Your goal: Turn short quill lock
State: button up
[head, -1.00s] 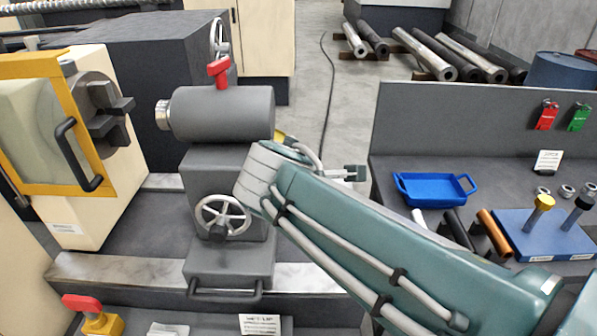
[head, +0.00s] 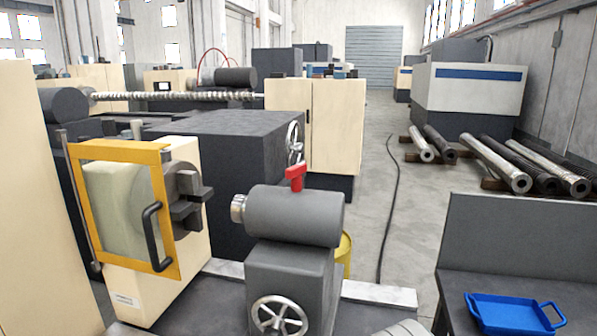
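A red lever-like lock (head: 296,176) stands on top of the grey tailstock barrel (head: 295,216), slightly right of the middle of the head view. It has a short stem with a wider red head. The barrel's silver quill end (head: 238,208) points left. A spoked handwheel (head: 279,317) sits low on the tailstock body (head: 285,275), cut by the bottom edge. My gripper is out of view, so its state and distance from the lock are hidden. Only a light grey bit, likely of my arm, shows at the bottom edge.
A yellow-framed guard (head: 160,209) with a dark handle and a chuck (head: 188,195) stand left of the barrel. A blue tray (head: 514,314) lies on the dark bench at lower right. The space above the lock looks clear.

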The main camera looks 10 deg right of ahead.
aim_at(294, 173)
jog(key=i+j, duration=0.1)
jog(key=j, duration=0.25)
jog(key=i+j, duration=0.1)
jog(key=j, duration=0.25)
jog(key=i+j+u, duration=0.1)
jog(key=j, duration=0.25)
jog(key=i+j, duration=0.1)
jog(key=j, duration=0.2)
